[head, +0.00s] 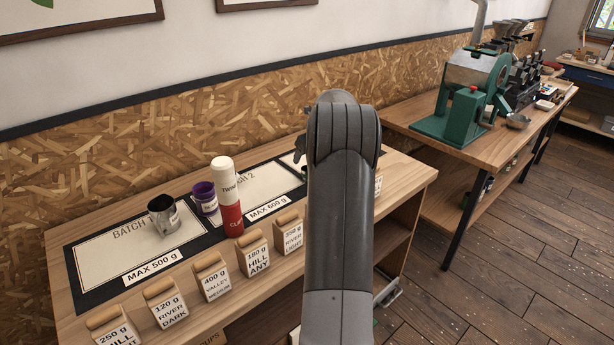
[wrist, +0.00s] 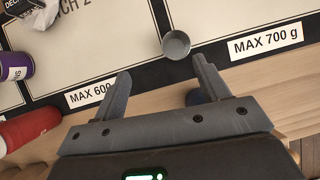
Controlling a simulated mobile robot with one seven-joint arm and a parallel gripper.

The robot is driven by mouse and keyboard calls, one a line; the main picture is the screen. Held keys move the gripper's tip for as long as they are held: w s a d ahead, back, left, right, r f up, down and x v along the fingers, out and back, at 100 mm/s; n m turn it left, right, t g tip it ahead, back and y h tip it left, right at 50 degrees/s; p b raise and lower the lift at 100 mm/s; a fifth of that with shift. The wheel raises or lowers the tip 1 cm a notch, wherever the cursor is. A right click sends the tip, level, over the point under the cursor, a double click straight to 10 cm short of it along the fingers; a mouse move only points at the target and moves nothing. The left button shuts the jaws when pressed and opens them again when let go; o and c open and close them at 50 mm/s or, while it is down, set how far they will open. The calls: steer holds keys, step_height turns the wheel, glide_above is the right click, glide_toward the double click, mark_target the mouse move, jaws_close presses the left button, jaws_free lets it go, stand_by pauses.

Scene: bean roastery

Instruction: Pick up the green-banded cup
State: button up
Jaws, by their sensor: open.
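A small grey-green cup (wrist: 176,45) stands upright in the wrist view, on the dark border between the two boards, beside the "MAX 700 g" label. No green band can be made out on it at this size. My gripper (wrist: 163,70) is open and empty, its fingers apart. The cup is ahead of the fingertips, nearer the right finger, and not between them. In the head view my arm hides most of that part of the table and my gripper; only a small dark green bit (head: 304,171) shows beside the arm, and I cannot tell what it is.
A metal cup (head: 163,214), a purple container (head: 204,197) and a tall red-and-white cylinder (head: 227,197) stand left of my arm. Several labelled bags (head: 212,276) line the table's front edge. A dark blue thing (wrist: 194,97) shows partly behind the right finger.

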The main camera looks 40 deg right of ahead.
steer(key=shift+m, duration=0.8)
steer(key=d+f, duration=0.1)
steer(key=f, duration=0.1)
steer(key=w+d+f, duration=0.1)
steer(key=f, duration=0.1)
steer(key=w+d+f, duration=0.1)
steer(key=f, duration=0.1)
steer(key=shift+d, duration=0.15)
steer(key=shift+x, duration=3.1)
steer(key=shift+c, duration=0.5)
steer(key=c, duration=0.9)
steer(key=shift+c, duration=0.2)
